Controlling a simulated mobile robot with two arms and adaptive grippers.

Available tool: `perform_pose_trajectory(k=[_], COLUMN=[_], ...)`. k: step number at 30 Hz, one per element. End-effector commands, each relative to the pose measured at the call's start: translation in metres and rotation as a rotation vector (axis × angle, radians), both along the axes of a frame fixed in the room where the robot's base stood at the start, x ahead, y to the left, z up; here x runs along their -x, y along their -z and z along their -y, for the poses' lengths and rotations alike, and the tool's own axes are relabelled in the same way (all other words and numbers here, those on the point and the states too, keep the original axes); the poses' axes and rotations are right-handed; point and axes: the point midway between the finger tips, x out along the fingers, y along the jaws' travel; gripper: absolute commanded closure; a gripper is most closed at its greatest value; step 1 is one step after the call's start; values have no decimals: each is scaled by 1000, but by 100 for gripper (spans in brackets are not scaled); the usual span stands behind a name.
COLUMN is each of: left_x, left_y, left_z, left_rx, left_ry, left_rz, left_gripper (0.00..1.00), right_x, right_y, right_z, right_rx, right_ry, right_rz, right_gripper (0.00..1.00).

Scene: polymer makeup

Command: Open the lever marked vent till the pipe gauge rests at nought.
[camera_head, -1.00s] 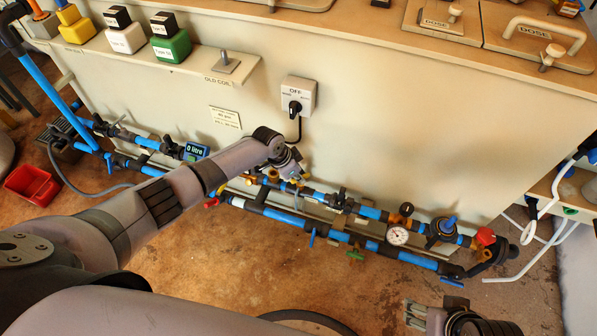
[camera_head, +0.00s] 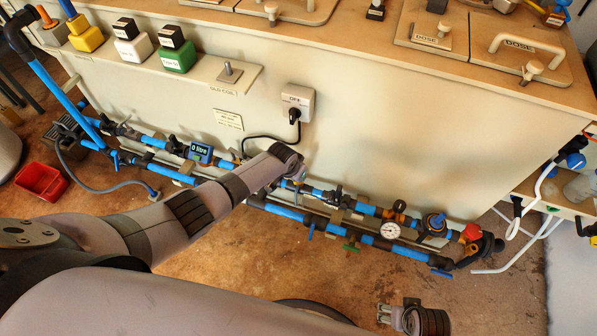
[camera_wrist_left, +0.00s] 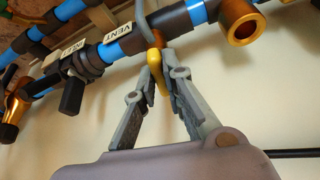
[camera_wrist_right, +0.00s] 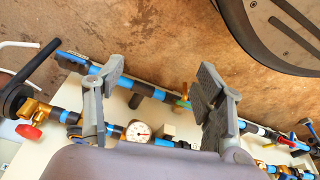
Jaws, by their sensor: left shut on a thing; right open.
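The gold vent lever (camera_wrist_left: 155,62) hangs below the pipe beside the VENT label (camera_wrist_left: 113,31) in the left wrist view. My left gripper (camera_wrist_left: 158,74) is shut on it, its two fingers closing from either side. In the head view my left arm hides most of that gripper and the lever. The round white pipe gauge (camera_head: 390,230) sits on the lower right pipework. It also shows in the right wrist view (camera_wrist_right: 138,131), but its needle is too small to read surely. My right gripper (camera_wrist_right: 160,82) is open and empty, and shows at the bottom of the head view (camera_head: 385,314).
An INLET label (camera_wrist_left: 74,48) and a black handle (camera_wrist_left: 73,95) are close left of the vent lever. A red bin (camera_head: 41,181) stands at left.

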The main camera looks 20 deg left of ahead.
Motion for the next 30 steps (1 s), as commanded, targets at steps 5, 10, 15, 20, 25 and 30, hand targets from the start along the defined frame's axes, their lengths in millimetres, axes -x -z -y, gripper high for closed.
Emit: perform_pose_trajectory(k=[5, 10, 15, 20, 25, 30], left_x=[-1, -1, -1, -1, -1, -1], left_y=[-3, -2, -2, -1, -1, -1], left_z=[3, 3, 3, 2, 2, 2], left_rx=[4, 4, 4, 2, 2, 3], left_ry=[-97, -170, -214, -230, -233, -233], left_rz=[2, 2, 2, 3, 4, 3], left_gripper=[100, 100, 100, 100, 100, 100], right_x=[11, 19, 24, 26, 27, 27], right_y=[24, 40, 49, 53, 53, 53], right_z=[1, 2, 3, 3, 4, 4], right_rx=[2, 3, 3, 3, 3, 4], right_ry=[-3, -5, -6, -6, -6, -6], right_rz=[-17, -25, -30, -31, -32, -32], right_gripper=[36, 36, 36, 36, 36, 36])
